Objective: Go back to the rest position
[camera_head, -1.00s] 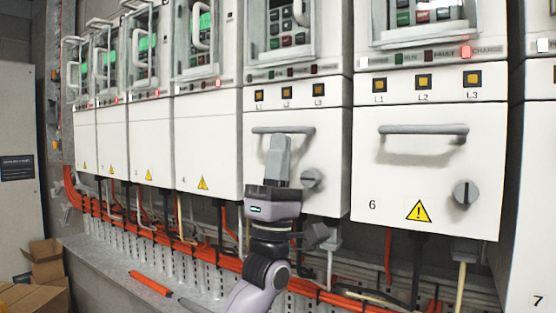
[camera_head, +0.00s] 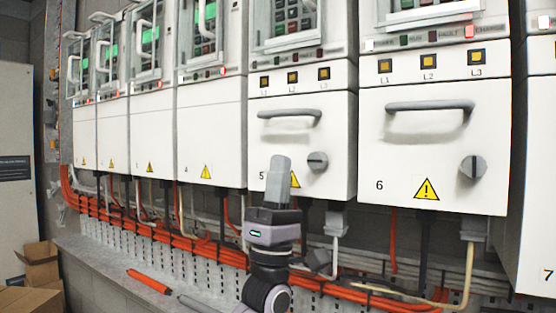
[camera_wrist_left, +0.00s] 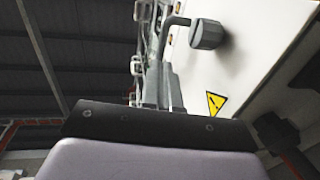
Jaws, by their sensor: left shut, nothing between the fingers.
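My left gripper (camera_head: 278,170) points up in front of the lower part of the cabinet numbered 5 (camera_head: 325,135), below its grey bar handle (camera_head: 289,115) and left of its round grey knob (camera_head: 317,161). Its fingers are shut with nothing between them, and it appears apart from the handle. In the left wrist view the gripper fingers (camera_wrist_left: 160,90) are seen from behind, with a grey knob (camera_wrist_left: 207,34) and a yellow warning sign (camera_wrist_left: 215,103) on the white panel to the right. My right gripper is not in view.
Cabinet 6 (camera_head: 400,150) with its handle (camera_head: 430,106) and knob (camera_head: 473,167) stands to the right. Orange cables (camera_head: 180,240) run below the row. An orange-handled tool (camera_head: 150,283) lies on the ledge. Cardboard boxes (camera_head: 40,265) are at the lower left.

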